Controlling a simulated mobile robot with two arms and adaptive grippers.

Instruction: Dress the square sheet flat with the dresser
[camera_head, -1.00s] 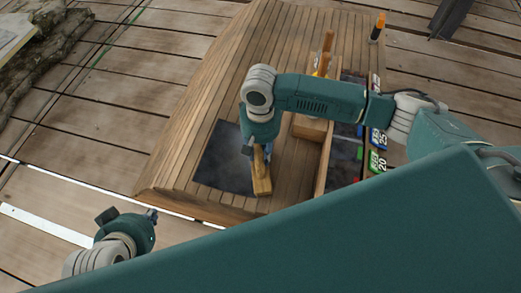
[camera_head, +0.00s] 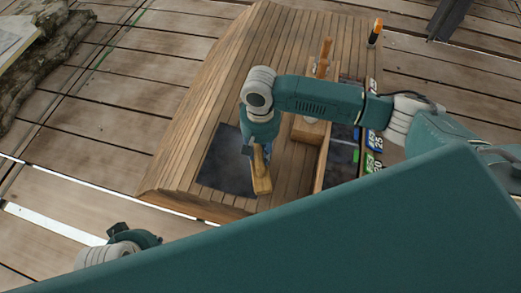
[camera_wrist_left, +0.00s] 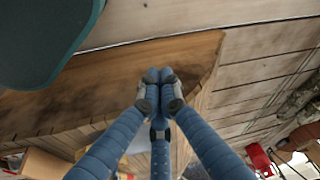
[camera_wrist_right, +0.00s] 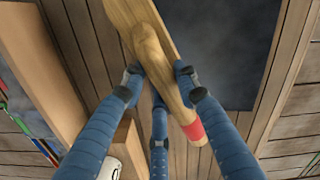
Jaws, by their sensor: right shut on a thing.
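The square sheet (camera_head: 222,170) is dark grey and lies on the slatted wooden deck at the front. It also shows in the right wrist view (camera_wrist_right: 232,45). The dresser (camera_head: 261,182) is a wooden tool with a red band on its handle, seen in the right wrist view (camera_wrist_right: 150,45). My right gripper (camera_head: 259,147) is shut on its handle, over the sheet's right edge. Whether the dresser touches the sheet I cannot tell. My left gripper (camera_wrist_left: 159,78) is shut and empty, its fingertips together at the deck's front edge. My body partly hides the left arm in the head view.
Right of the sheet, a wooden divider (camera_head: 321,165) borders a bay with another dark sheet (camera_head: 340,160) and labelled colour blocks (camera_head: 374,142). A wooden block (camera_head: 309,130) and an orange-topped tool (camera_head: 376,31) stand farther back.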

